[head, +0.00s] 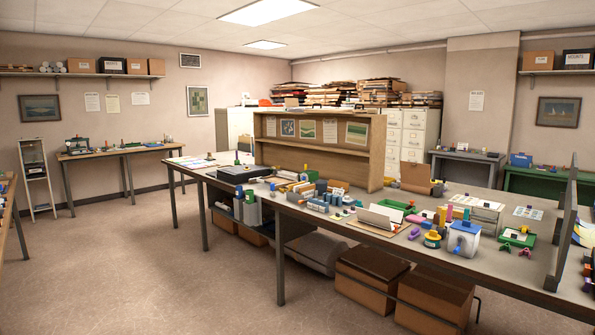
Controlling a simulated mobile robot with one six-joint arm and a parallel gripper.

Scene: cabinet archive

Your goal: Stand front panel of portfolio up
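What looks like the portfolio (380,217) lies near the front edge of the long worktable (330,222), right of the middle of the head view. It has pale white-grey panels on a tan base. One panel leans at a slant over the base; I cannot tell which panel is the front one. A brown panel (415,177) stands upright farther back on the same table, and I cannot tell if it belongs to a second folder. My gripper is not in view.
A green tray (394,205), a blue-lidded box (464,238) and several small coloured items crowd the table around the portfolio. A wooden shelf unit (318,158) stands behind. A dark upright panel (568,215) rises at right. Brown boxes (372,278) sit below; the floor (150,270) at left is clear.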

